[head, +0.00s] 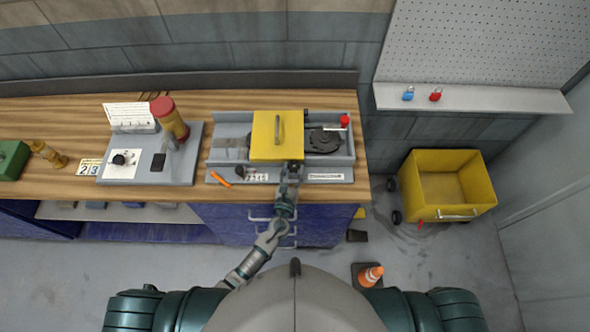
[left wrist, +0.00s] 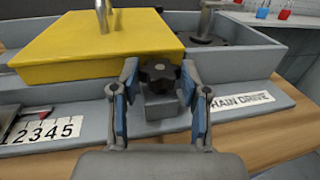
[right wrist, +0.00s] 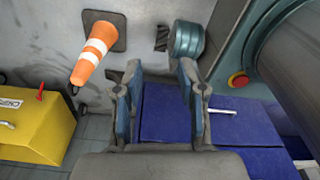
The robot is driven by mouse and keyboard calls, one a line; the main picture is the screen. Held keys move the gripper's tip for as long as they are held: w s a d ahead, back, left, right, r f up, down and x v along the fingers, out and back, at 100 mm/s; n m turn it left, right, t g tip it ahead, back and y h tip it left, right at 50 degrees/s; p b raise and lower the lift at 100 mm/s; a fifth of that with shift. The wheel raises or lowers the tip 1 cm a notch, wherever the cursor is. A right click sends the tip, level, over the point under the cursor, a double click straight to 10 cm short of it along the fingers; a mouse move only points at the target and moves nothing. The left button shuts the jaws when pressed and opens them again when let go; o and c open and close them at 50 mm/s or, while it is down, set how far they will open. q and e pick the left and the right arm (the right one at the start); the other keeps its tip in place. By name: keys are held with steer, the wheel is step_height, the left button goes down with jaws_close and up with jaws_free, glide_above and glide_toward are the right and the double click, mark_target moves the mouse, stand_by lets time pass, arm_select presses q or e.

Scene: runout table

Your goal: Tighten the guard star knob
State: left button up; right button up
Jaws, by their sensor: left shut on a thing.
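The black star knob (left wrist: 158,75) sits on a grey block at the front edge of the yellow guard (left wrist: 90,42), on the chain drive unit. My left gripper (left wrist: 157,92) is shut on the knob, one finger on each side of it. In the head view my left gripper (head: 291,172) reaches the front of the unit and largely hides the knob. The yellow guard (head: 265,138) lies flat over the middle of the grey housing. My right gripper (right wrist: 162,90) is open and empty, above the floor and blue cabinet.
An orange tool (head: 219,179) and a number plate (head: 256,177) lie by the unit's front. A grey board (head: 188,165) with a red-topped yellow cylinder (head: 170,116) stands left. A yellow cart (head: 451,186) and orange cone (head: 370,275) are on the floor.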

arm_select(q)
steer(key=shift+m+h, duration=0.7)
steer(key=shift+h, duration=0.2)
steer(key=shift+w+a+f+m+g+h+b, duration=0.1)
steer(key=shift+a+m+g+h+b, duration=0.15)
steer(key=shift+h, duration=0.2)
steer(key=shift+a+f+m+g+h+b, duration=0.15)
steer(key=shift+m+g+h, duration=0.1)
steer(key=shift+g+h, duration=0.15)
steer(key=shift+d+r, duration=0.1)
steer(key=o, duration=1.1)
steer(key=shift+d, duration=0.25)
steer(key=shift+a, duration=0.1)
steer(key=v, duration=1.2)
